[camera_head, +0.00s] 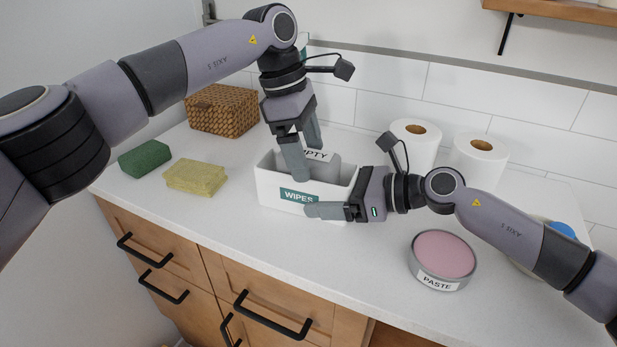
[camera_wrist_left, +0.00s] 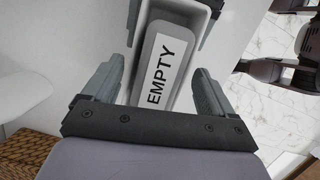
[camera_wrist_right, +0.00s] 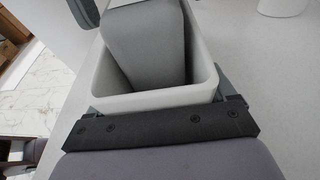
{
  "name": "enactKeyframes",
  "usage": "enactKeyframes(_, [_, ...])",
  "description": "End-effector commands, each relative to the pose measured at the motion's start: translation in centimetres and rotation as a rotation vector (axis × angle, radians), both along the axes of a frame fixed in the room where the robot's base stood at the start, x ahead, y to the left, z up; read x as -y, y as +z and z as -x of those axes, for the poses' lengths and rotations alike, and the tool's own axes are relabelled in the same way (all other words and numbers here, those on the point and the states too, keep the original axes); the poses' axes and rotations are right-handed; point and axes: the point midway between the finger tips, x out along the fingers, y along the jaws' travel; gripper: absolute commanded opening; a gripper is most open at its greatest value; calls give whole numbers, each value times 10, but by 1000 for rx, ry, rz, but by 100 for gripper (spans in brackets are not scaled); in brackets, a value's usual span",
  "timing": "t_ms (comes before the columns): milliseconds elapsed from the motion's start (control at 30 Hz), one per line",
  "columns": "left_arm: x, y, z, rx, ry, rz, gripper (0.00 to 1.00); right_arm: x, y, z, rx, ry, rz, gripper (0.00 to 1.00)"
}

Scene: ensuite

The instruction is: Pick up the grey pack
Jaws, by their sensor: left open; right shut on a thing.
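The grey pack (camera_head: 322,170), labelled EMPTY, stands inside a white open bin (camera_head: 270,190) labelled WIPES. It also shows in the left wrist view (camera_wrist_left: 172,80) and the right wrist view (camera_wrist_right: 150,45), where it leans in the bin. My left gripper (camera_head: 308,163) is open above the bin, pointing down. In the left wrist view its fingers are apart on both sides of the pack, with gaps. My right gripper (camera_head: 332,207) is shut on the bin, a finger along its front wall; the rear finger is mostly hidden in the head view.
A green sponge (camera_head: 145,158), a yellow sponge (camera_head: 195,177) and a wicker basket (camera_head: 222,110) are left of the bin. White paper rolls (camera_head: 478,160) stand behind right. A PASTE tin (camera_head: 442,258) is at the front right. Counter in front of the bin is clear.

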Motion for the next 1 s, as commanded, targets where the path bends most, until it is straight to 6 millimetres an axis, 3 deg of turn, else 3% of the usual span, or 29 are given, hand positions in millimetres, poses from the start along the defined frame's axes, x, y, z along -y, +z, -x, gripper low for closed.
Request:
enactKeyframes(167, [0, 0, 0, 0, 0, 0, 86, 0, 0, 0, 0, 0, 0, 66])
enactKeyframes(267, [0, 0, 0, 0, 0, 0, 60, 0, 0, 0, -1, 0, 0, 66])
enactKeyframes(400, [0, 0, 0, 0, 0, 0, 15, 0, 0, 0, -1, -1, 0, 66])
enactKeyframes(433, [0, 0, 0, -1, 0, 0, 10, 0, 0, 0, 0, -1, 0, 66])
enactKeyframes(733, [0, 2, 0, 0, 1, -2, 10, 0, 0, 0, 1, -1, -1, 66])
enactKeyframes(767, [0, 4, 0, 0, 0, -2, 3, 0, 0, 0, 1, -1, -1, 66])
enactKeyframes(1000, [1, 48, -1, 4, 2, 1, 0, 0, 0, 0, 0, -1, 0, 66])
